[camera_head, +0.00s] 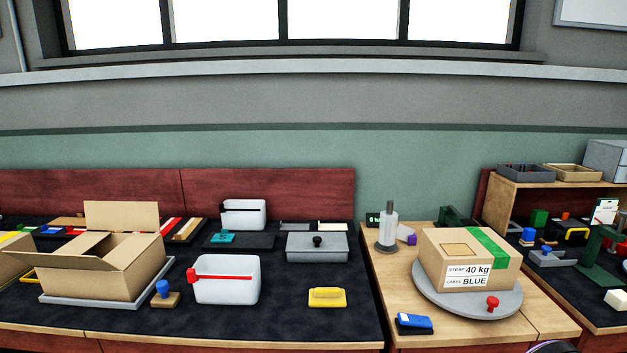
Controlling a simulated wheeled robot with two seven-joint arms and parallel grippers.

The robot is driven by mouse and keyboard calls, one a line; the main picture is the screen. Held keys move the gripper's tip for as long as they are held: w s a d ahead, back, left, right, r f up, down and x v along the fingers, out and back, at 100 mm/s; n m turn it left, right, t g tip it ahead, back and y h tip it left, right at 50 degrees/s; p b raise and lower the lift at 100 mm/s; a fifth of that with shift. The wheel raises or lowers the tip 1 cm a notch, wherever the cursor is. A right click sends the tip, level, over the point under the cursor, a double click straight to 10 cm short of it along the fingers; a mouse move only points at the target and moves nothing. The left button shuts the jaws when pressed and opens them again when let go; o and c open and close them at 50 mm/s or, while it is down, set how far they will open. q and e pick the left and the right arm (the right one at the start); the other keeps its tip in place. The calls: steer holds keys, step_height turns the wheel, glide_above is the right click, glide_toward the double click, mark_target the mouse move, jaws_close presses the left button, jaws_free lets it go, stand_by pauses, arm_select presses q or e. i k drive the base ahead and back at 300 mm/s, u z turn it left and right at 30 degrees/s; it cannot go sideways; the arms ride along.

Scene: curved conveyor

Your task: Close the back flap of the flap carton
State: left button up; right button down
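The flap carton (110,275) is a brown cardboard box on a grey tray (90,303) at the left of the dark bench. Its back flap (122,215) stands upright above the rear edge. Another flap (62,262) sticks out toward the left, and the top is at least partly open. I cannot make out the state of every other flap. Neither of my grippers can be made out in the head view.
A white bin with a red handle (226,280) and a blue-knobbed stamp (164,294) stand right of the carton. Another carton (12,257) is close on its left. A closed, labelled box (468,262) sits on a round turntable (425,297) at the right.

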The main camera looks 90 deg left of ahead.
mark_target(108, 216)
steer(key=u, duration=4.35)
